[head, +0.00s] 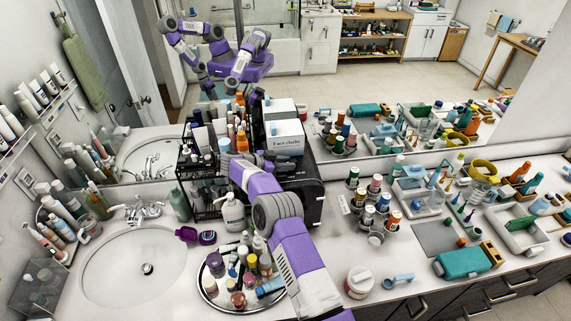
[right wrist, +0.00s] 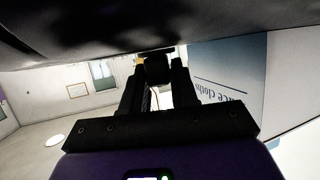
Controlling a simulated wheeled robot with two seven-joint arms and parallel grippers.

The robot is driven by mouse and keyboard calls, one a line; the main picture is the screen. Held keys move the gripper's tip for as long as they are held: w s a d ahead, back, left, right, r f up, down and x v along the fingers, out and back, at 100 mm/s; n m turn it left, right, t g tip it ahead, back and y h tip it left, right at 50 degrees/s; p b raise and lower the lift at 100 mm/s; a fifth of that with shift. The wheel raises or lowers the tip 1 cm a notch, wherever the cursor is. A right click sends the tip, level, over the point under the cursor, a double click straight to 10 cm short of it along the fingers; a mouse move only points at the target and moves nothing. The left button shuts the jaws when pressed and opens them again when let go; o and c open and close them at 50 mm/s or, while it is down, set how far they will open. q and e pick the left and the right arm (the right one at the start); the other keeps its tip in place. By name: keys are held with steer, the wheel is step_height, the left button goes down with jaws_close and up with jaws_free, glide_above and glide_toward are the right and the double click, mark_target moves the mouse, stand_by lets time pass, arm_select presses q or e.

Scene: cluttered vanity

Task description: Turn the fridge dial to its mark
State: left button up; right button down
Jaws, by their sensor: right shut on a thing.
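The black fridge (head: 313,188) stands at the back of the counter, partly hidden behind my right arm. In the right wrist view, my right gripper (right wrist: 157,75) is shut on a small dark knob (right wrist: 157,66), which appears to be the fridge dial. Its fingers lie on either side of the knob. The dial's mark is not visible, so I cannot tell how the dial stands against it. In the head view my right forearm and wrist cover the dial and fingertips. My left gripper is not directly in view; the mirror reflects purple arms.
A face cloths box (head: 285,136) sits on the fridge, close beside the gripper in the wrist view (right wrist: 228,75). A black rack of bottles (head: 200,190) stands left of the wrist. A round tray (head: 212,292) of bottles lies below the forearm. A carousel (head: 376,238) stands to the right.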

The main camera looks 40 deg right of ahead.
steer(key=c, duration=1)
jaws_free()
steer(key=shift+d, duration=0.1)
steer(key=shift+o, duration=0.2)
steer(key=b+v, duration=0.1)
steer(key=v, duration=0.6)
steer(key=shift+a+r+b, duration=0.15)
steer(key=shift+a+b, duration=0.1)
steer(key=shift+b, duration=0.05)
